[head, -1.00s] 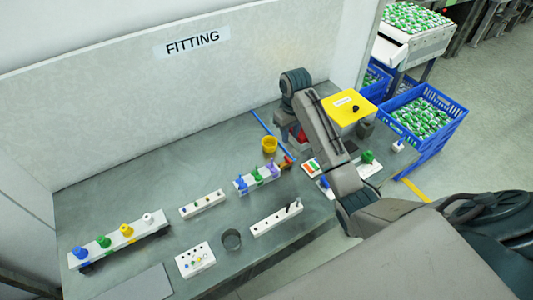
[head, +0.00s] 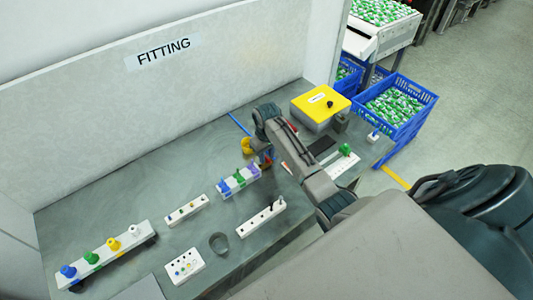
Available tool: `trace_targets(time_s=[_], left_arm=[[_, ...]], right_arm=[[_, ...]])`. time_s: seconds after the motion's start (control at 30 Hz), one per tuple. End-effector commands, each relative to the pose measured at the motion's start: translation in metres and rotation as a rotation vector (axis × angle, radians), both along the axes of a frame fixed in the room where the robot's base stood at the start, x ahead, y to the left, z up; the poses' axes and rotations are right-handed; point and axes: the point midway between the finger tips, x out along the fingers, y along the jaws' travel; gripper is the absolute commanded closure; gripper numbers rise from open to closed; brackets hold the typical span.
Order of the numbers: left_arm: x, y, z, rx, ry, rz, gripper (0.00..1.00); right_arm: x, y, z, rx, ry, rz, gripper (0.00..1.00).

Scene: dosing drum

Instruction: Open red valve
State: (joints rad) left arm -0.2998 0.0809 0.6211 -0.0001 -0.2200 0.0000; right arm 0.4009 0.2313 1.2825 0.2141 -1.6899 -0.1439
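A white valve strip (head: 229,193) on the grey table carries blue (head: 225,187), green (head: 239,180) and purple (head: 252,171) valves. A small red-orange piece (head: 266,163), seemingly the red valve, shows at the strip's right end and is mostly hidden. My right arm reaches in from the right. Its gripper (head: 266,155) is at or just above that end, small and partly covered by my own arm. I cannot tell whether its fingers touch the valve or are open or shut. My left gripper is not in view.
A yellow cup (head: 246,146) stands close left of my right gripper. A yellow-lidded box (head: 321,103) and blue crates (head: 398,104) are at right. Other white fitting strips (head: 187,210), a grey ring-like cup (head: 219,242) and a strip of coloured knobs (head: 105,250) lie nearer or left.

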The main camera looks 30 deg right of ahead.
Motion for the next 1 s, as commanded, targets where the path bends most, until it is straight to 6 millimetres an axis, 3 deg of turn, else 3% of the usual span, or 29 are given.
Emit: trace_targets(time_s=[0.13,0.3,0.67,1.0], left_arm=[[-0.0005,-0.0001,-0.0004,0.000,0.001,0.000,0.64],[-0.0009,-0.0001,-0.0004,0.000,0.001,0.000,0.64],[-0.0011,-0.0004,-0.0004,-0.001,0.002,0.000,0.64],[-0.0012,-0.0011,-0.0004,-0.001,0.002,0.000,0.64]], right_arm=[[0.0000,0.0000,-0.0001,0.000,0.000,0.000,0.73],[0.0000,0.0000,0.0002,0.000,0.000,0.000,1.00],[0.0001,-0.0003,0.0005,0.000,0.000,-0.027,1.00],[0.0004,-0.0014,0.0009,0.000,0.000,-0.226,1.00]])
